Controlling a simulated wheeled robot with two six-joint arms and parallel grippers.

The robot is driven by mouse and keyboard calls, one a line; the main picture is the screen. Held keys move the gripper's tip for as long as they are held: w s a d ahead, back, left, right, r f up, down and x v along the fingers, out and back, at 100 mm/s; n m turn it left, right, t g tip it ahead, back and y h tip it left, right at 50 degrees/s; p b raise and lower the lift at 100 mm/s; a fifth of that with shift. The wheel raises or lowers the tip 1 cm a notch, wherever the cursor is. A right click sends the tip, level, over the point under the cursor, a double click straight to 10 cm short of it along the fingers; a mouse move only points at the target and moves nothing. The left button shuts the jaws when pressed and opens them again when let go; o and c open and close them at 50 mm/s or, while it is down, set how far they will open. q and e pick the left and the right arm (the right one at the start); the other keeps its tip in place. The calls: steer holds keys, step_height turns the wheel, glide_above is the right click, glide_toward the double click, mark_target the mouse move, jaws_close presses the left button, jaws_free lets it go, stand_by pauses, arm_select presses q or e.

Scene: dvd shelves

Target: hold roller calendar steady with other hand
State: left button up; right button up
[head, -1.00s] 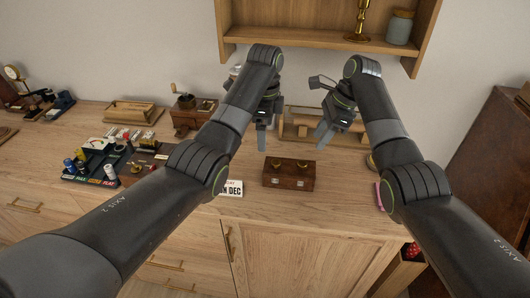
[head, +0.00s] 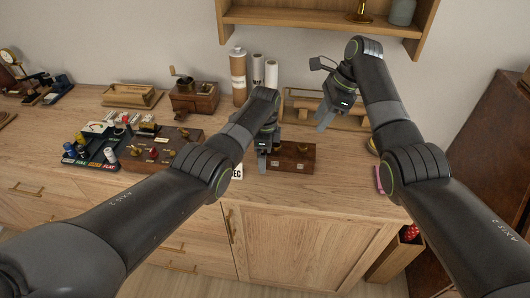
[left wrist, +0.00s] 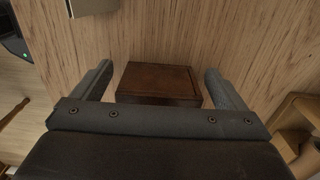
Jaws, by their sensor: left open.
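A small dark brown wooden box (head: 297,157) with a metal clasp stands on the wooden counter, partly hidden by my left gripper (head: 268,158). A white lettered block (head: 237,172) reading "EC" shows beside it, mostly behind my left arm; I cannot tell which of them is the roller calendar. In the left wrist view the brown box (left wrist: 158,82) lies between the two spread fingers of the left gripper (left wrist: 160,90), with no clear contact. My right gripper (head: 327,117) hangs over the back of the counter, apart from the box; its finger gap is unclear.
A coffee grinder (head: 193,97), a tan cylinder (head: 239,78) and white rolls (head: 271,75) stand at the back. A dark tray of small items (head: 93,147) is at left. A wall shelf (head: 320,22) overhangs.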

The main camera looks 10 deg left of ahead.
arm_select(q)
steer(key=shift+f, duration=0.1)
steer(key=shift+c, duration=0.2)
steer(key=c, duration=1.2)
arm_select(e)
steer(key=shift+o, duration=1.4)
steer(key=shift+f, duration=0.2)
steer(key=m+t+y, duration=0.5)
steer(key=m+t, duration=0.5)
steer(key=m, duration=0.1)
glide_toward(305, 148)
steer(key=shift+y, duration=0.3)
steer(key=x, duration=0.8)
steer(key=shift+w+f, duration=0.2)
steer(key=shift+f, duration=0.05)
